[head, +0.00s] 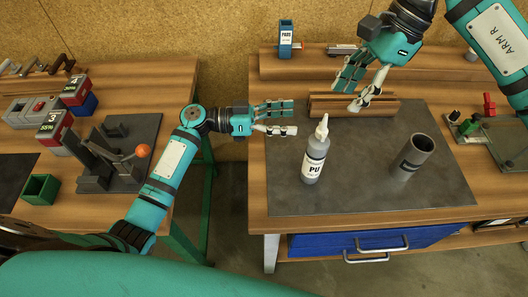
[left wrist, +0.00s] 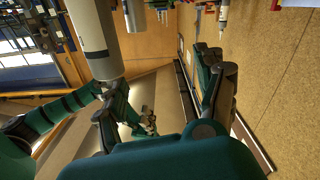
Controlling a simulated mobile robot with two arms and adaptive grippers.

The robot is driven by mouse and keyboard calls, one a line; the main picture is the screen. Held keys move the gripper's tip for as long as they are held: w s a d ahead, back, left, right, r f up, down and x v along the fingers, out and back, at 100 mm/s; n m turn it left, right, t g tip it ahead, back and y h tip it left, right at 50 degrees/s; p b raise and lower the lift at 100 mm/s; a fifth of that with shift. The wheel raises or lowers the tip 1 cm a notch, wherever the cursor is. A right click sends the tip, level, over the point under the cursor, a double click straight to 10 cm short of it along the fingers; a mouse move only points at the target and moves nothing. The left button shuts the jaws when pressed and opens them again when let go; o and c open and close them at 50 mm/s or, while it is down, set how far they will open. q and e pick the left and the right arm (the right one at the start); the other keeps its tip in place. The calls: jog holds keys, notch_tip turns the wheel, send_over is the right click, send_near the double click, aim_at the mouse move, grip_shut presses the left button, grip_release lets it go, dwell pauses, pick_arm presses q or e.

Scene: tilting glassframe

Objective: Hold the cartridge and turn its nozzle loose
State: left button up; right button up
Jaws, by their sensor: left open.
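The cartridge (head: 315,158), a grey bottle with a white PU label, stands upright on the dark mat (head: 350,195). Its white tapered nozzle (head: 322,128) points up. My left gripper (head: 290,117) is open and empty, left of the nozzle and apart from it in the head view. Its fingers point right. My right gripper (head: 345,98) is spread open and empty, up and right of the nozzle, with its fingers pointing down-left. In the left wrist view a pale cylinder (left wrist: 92,35) looms close; I cannot tell for sure whether it is the cartridge.
A dark open-topped cylinder (head: 411,155) stands on the mat at right. A wooden rack (head: 335,106) lies behind the cartridge. A blue box (head: 286,38) stands at the back. The left bench holds a clamp with an orange knob (head: 143,151). The mat's front is clear.

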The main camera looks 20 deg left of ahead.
aim_at(316, 154)
pick_arm(q)
jog(key=s+a+f+m, duration=0.3)
jog(key=s+f, duration=0.1)
jog(key=s, duration=0.5)
jog(key=x, duration=1.2)
jog(key=shift+d+r, duration=0.15)
jog(key=shift+r, duration=0.1)
jog(key=shift+c, duration=0.3)
